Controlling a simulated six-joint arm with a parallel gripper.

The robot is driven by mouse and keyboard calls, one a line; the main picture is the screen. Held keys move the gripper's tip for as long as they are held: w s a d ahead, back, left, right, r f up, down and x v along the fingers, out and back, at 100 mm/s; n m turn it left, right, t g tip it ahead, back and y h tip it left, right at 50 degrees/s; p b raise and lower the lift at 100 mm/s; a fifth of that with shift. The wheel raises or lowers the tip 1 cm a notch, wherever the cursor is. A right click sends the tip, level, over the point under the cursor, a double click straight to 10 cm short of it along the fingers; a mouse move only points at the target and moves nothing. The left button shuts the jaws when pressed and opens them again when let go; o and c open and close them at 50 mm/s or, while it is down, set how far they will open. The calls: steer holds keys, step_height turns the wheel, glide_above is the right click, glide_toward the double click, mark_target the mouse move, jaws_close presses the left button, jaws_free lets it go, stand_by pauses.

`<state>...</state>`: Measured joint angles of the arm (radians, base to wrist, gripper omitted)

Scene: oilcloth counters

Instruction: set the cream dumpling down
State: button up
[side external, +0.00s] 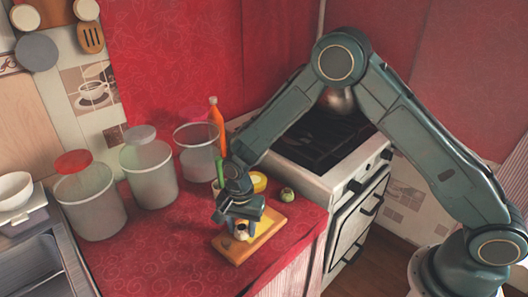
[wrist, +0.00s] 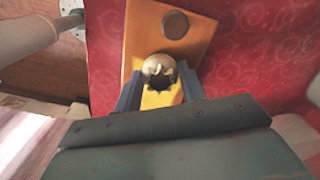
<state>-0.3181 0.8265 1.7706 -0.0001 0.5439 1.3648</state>
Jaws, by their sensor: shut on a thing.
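The cream dumpling (wrist: 159,66) is small and round, with a pleated top and a dark jagged patch. In the wrist view it sits between the two dark fingers of my gripper (wrist: 160,80), which are shut on it. In the side view my gripper (side external: 239,222) points down over an orange wooden board (side external: 276,223), and the dumpling (side external: 241,231) shows pale under it. The board (wrist: 142,25) has a yellow patch below the dumpling and a brown round spot near its far end. I cannot tell whether the dumpling touches the board.
Several clear canisters (side external: 148,176) stand left on the red counter. An orange bottle (side external: 215,122), a yellow dish (side external: 259,182) and a small green item (side external: 287,194) are behind my gripper. A stove (side external: 318,165) adjoins at right. Red cloth at the front is clear.

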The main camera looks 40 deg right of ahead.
mark_target(242, 227)
steer(key=shift+f, duration=0.1)
steer(key=o, duration=0.6)
step_height(242, 227, up, 12)
steer(key=shift+r, duration=0.15)
stand_by(0.6)
stand_by(0.5)
